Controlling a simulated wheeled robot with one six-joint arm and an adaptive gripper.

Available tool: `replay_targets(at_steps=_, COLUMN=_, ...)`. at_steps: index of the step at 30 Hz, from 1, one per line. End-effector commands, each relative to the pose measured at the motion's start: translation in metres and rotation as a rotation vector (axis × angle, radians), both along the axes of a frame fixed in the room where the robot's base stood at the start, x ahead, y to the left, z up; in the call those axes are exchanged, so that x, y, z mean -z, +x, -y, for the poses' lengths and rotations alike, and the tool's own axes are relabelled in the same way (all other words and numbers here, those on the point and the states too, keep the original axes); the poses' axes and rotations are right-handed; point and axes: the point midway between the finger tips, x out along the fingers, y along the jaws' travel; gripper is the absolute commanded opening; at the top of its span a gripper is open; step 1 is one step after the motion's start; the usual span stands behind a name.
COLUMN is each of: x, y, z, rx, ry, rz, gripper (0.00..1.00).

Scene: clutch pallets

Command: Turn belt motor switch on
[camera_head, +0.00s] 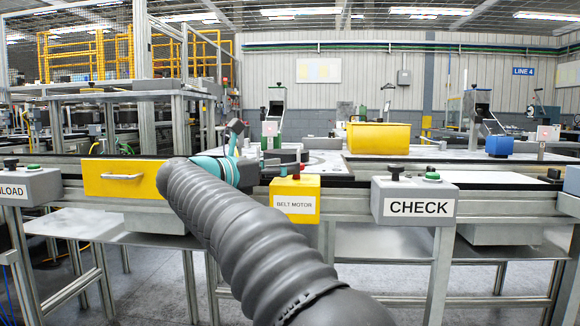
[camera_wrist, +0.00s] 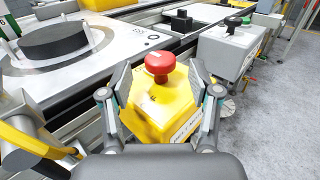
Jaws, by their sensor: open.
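The belt motor switch is a yellow box (camera_head: 295,205) labelled BELT MOTOR, mounted on the front of the line in the head view. In the wrist view the yellow box (camera_wrist: 160,105) has a red mushroom knob (camera_wrist: 160,66) on its top face. My gripper (camera_wrist: 158,72) is open, with one finger on each side of the box and knob in the picture. I see no clear contact, and the gap to the knob is hard to judge. In the head view my grey sleeved arm covers much of the area left of the box.
A grey CHECK box (camera_head: 413,200) with black and green buttons stands to the right. A yellow drawer front (camera_head: 122,177) and a grey LOAD box (camera_head: 30,186) are to the left. A dark round disc (camera_wrist: 54,40) lies on the plate behind. A yellow bin (camera_head: 378,138) stands farther back.

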Motion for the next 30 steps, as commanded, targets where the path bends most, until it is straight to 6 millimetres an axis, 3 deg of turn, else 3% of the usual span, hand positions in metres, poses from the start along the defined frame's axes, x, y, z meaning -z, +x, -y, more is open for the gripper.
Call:
replay_targets(at_steps=6, x=0.000, y=-0.030, z=-0.035, rx=-0.005, ry=0.000, rz=0.000, gripper=0.62)
replay_targets(at_steps=13, x=0.000, y=-0.052, z=-0.059, rx=-0.003, ry=0.000, rz=0.000, gripper=0.62)
replay_targets(at_steps=30, x=-0.006, y=-0.056, z=-0.061, rx=-0.013, ry=-0.021, rz=0.001, gripper=0.62)
